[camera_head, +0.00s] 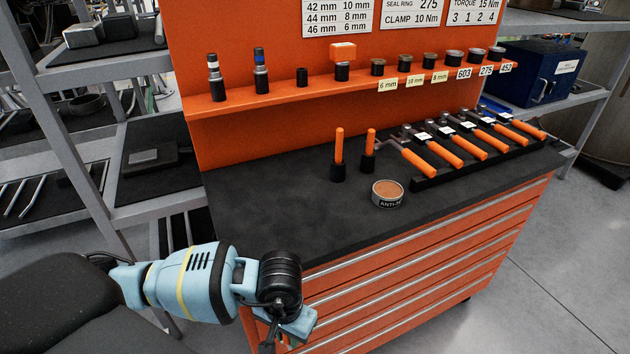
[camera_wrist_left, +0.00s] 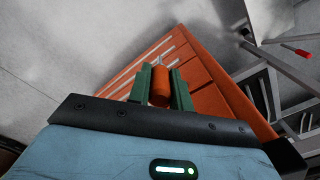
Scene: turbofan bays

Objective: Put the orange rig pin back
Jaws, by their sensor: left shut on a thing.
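My left gripper (camera_wrist_left: 160,78) is shut on an orange rig pin (camera_wrist_left: 160,88). In the left wrist view its round orange end shows between the two green fingers; the rest of it is hidden. In the head view my left wrist hangs low in front of the bench, and the fingers and the held pin cannot be made out. Two upright orange handles, the left one (camera_head: 339,146) and the right one (camera_head: 370,142), stand in black holders on the bench top. My right gripper is not in view.
The black bench top (camera_head: 270,210) is clear at its front left. A round tin (camera_head: 388,193) stands near the front edge. A black rack (camera_head: 480,165) holds several orange-handled tools. An orange shelf (camera_head: 270,100) above carries several small fittings. Grey shelving (camera_head: 85,150) stands left.

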